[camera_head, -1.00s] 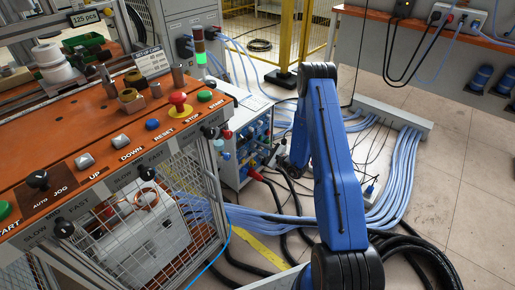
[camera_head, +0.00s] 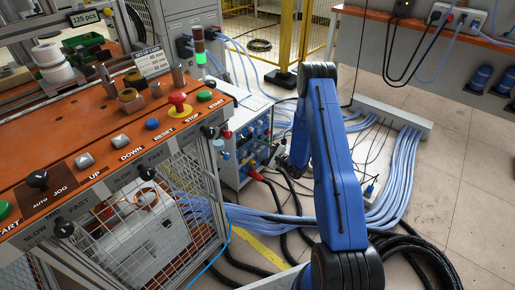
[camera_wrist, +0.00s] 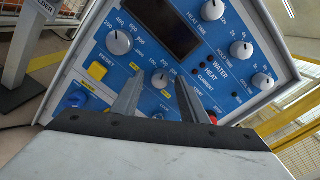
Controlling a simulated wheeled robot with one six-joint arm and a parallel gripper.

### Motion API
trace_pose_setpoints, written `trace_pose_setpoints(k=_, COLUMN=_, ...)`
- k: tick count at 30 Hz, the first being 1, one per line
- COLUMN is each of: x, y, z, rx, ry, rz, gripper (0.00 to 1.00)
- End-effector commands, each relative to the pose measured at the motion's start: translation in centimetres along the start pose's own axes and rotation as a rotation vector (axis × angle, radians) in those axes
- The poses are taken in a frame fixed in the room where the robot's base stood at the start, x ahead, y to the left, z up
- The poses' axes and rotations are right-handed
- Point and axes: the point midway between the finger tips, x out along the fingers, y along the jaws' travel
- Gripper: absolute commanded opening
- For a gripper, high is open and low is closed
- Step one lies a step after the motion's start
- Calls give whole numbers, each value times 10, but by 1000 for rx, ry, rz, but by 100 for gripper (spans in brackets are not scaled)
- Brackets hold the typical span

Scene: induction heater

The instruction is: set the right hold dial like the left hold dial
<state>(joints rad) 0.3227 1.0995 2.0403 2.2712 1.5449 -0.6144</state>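The wrist view shows a tilted blue control panel (camera_wrist: 93,48) with several grey-white dials. A larger dial (camera_wrist: 118,42) is at the left, and a dial with a number scale (camera_wrist: 160,78) is lower in the middle. At the right are an upper dial (camera_wrist: 212,10), a middle dial (camera_wrist: 241,49) and a lower dial (camera_wrist: 262,81); a small "HOLD TIME" label is near these. I cannot tell surely which are the left and right hold dials. My gripper (camera_wrist: 160,84) is open, its fingers on both sides of the lower middle dial; contact is unclear.
The panel also has a dark display (camera_wrist: 163,22), a yellow button (camera_wrist: 97,70) and a red button (camera_wrist: 212,117). In the head view, the heater cabinet (camera_head: 236,176) stands between the orange console (camera_head: 75,128) and my blue arm. Cables (camera_head: 395,185) cover the floor around it.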

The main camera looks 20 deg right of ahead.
Motion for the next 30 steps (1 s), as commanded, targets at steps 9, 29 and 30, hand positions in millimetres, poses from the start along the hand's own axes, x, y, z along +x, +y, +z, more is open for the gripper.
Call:
trace_pose_setpoints(k=9, x=-21, y=-1, z=-1, rx=1, ry=3, rz=-2, gripper=40)
trace_pose_setpoints(k=29, x=-147, y=-1, z=-1, rx=1, ry=2, rz=-3, gripper=40)
trace_pose_setpoints(k=30, x=-152, y=0, z=-1, rx=1, ry=2, rz=-2, gripper=40)
